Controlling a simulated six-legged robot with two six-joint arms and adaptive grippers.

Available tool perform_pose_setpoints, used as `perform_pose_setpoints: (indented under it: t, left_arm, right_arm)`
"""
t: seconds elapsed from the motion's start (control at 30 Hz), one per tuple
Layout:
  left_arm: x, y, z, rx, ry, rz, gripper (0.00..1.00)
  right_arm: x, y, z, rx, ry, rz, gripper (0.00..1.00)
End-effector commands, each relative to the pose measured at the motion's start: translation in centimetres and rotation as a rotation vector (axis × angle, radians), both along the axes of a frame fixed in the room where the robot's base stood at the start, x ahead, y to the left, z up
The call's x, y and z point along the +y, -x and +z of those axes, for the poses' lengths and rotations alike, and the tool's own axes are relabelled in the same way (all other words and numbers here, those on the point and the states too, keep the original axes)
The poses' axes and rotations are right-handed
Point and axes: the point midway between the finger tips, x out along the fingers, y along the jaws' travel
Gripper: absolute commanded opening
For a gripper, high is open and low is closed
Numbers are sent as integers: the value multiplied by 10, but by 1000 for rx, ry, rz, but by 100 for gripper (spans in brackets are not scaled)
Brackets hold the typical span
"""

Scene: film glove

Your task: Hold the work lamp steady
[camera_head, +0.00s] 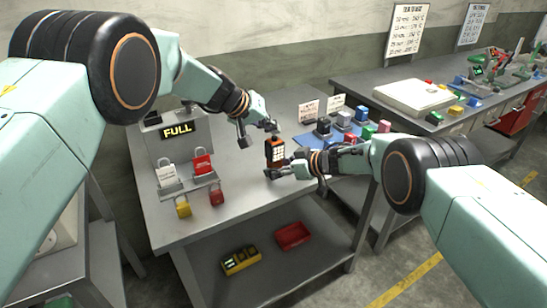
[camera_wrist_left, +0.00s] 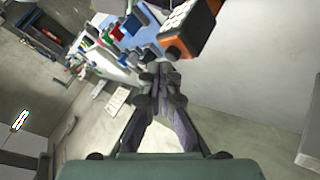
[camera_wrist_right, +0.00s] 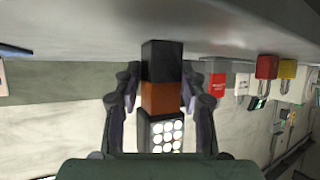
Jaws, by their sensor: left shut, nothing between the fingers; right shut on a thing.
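The work lamp (camera_head: 275,153) is a small orange and black block with a grid of white lights. It stands upright above the grey bench in the head view. My right gripper (camera_head: 275,173) is shut on its lower part. The right wrist view shows the lamp (camera_wrist_right: 162,97) between both fingers (camera_wrist_right: 160,108). My left gripper (camera_head: 259,134) is just above and left of the lamp, apart from it. In the left wrist view its fingertips (camera_wrist_left: 158,74) meet with nothing between them, and the lamp (camera_wrist_left: 188,28) is beyond them at the top.
A blue mat (camera_head: 312,141) with coloured blocks lies right of the lamp. A yellow device (camera_head: 241,261) and red tray (camera_head: 293,236) are on the lower shelf.

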Motion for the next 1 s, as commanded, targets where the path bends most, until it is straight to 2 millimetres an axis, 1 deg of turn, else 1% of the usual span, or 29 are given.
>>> perform_pose_setpoints:
  t: [1.0]
  left_arm:
    - [0,0,-8,-1,0,1,0]
  right_arm:
    - [0,0,1,-1,0,0,23]
